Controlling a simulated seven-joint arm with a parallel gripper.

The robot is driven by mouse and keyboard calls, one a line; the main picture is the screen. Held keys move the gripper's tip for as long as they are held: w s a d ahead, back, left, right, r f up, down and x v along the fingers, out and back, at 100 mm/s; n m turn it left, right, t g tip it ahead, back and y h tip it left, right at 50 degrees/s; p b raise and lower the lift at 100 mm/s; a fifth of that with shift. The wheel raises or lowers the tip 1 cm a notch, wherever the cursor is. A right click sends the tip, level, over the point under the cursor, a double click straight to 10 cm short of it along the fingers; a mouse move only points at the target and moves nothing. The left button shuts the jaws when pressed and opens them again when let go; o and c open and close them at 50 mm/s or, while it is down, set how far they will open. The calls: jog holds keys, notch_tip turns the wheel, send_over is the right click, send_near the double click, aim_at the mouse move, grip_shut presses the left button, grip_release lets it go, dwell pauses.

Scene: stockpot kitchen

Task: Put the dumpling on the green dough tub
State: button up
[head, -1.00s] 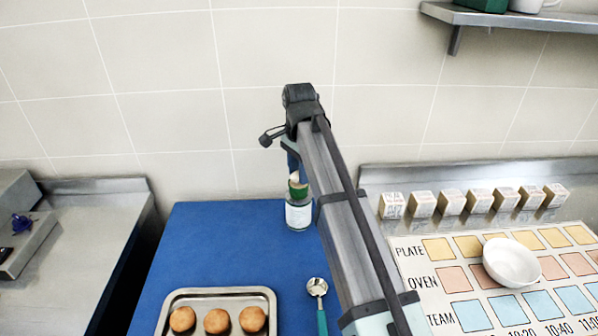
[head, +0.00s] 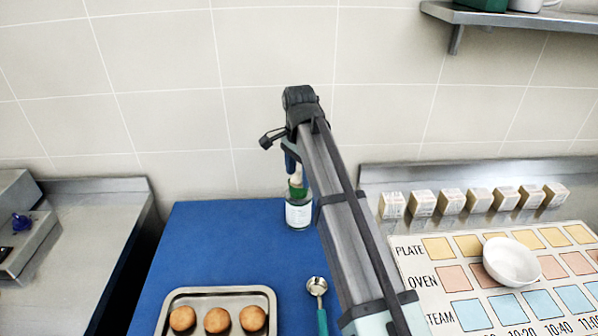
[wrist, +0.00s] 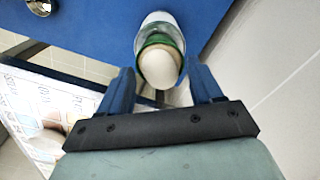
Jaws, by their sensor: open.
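The green dough tub (head: 297,193) shows as a small green piece at the top of a clear jar with a white label (head: 299,214), at the back of the blue counter. In the wrist view its green rim (wrist: 158,40) curves around a pale, rounded thing that looks like the dumpling (wrist: 160,68). The dumpling also shows as a small pale spot above the green in the head view (head: 296,181). My gripper (wrist: 160,78) is open, with one blue finger on each side of the dumpling and gaps between. In the head view my arm hides part of this area.
A metal tray of round buns (head: 216,320) stands at the front of the blue counter (head: 215,245). A spoon (head: 317,288) lies right of it. A white bowl (head: 511,262) sits on the chart at right, before a row of small boxes (head: 479,201). The tiled wall is close behind.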

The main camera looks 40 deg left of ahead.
aim_at(299, 175)
notch_tip(299, 175, up, 12)
dwell(0.6)
